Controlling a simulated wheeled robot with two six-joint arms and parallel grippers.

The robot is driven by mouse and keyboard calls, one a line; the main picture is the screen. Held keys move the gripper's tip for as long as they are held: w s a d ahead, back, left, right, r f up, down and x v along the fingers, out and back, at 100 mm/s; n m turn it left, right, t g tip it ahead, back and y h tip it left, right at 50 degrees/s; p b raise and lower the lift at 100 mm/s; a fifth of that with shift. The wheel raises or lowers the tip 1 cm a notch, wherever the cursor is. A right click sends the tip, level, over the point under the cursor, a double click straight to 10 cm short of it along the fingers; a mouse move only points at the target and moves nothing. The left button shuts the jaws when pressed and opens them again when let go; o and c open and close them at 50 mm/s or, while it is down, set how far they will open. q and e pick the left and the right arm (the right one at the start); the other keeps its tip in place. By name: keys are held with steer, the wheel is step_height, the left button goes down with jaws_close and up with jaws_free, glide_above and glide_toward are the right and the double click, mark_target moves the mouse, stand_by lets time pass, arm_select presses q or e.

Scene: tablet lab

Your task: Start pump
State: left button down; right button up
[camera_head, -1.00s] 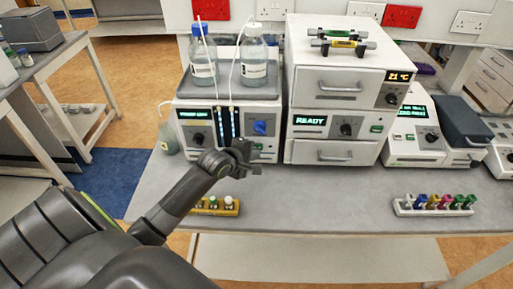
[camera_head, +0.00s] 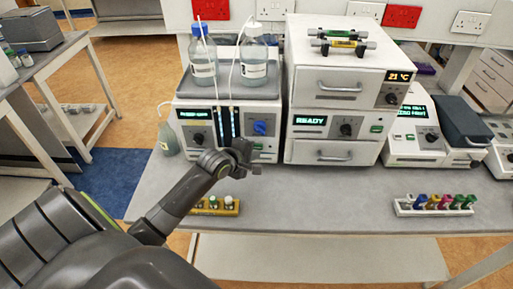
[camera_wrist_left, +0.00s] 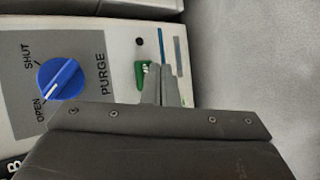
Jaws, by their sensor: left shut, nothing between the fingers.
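The pump (camera_head: 188,152) is a white unit on the bench with a lit display (camera_head: 197,113), a black knob and a blue purge knob (camera_head: 262,128) on its front. In the left wrist view the blue knob (camera_wrist_left: 62,80) sits between the words SHUT and OPEN, its white mark on the OPEN side. A green button (camera_wrist_left: 142,74) is on the panel beside PURGE. My left gripper (camera_head: 251,168) is in front of the pump's lower right front. Its shut fingers (camera_wrist_left: 160,84) are empty and close beside the green button, partly covering it; contact cannot be told. My right gripper is not in view.
Two bottles (camera_head: 203,62) with tubing stand on the pump. A stacked oven-like unit marked READY (camera_head: 331,140) adjoins it on the right. A yellow vial rack (camera_head: 236,207) lies below my arm, and a white rack (camera_head: 400,209) lies right. The bench between is clear.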

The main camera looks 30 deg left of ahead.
arm_select(q)
steer(key=shift+w, duration=0.1)
stand_by(0.5)
steer(key=shift+w+a+r+p, duration=0.1)
steer(key=shift+w+a+p, duration=0.15)
steer(key=shift+p, duration=0.2)
steer(key=shift+w, duration=0.1)
steer(key=shift+s+d+p, duration=0.25)
steer(key=shift+s+p, duration=0.25)
steer(key=shift+p, duration=0.25)
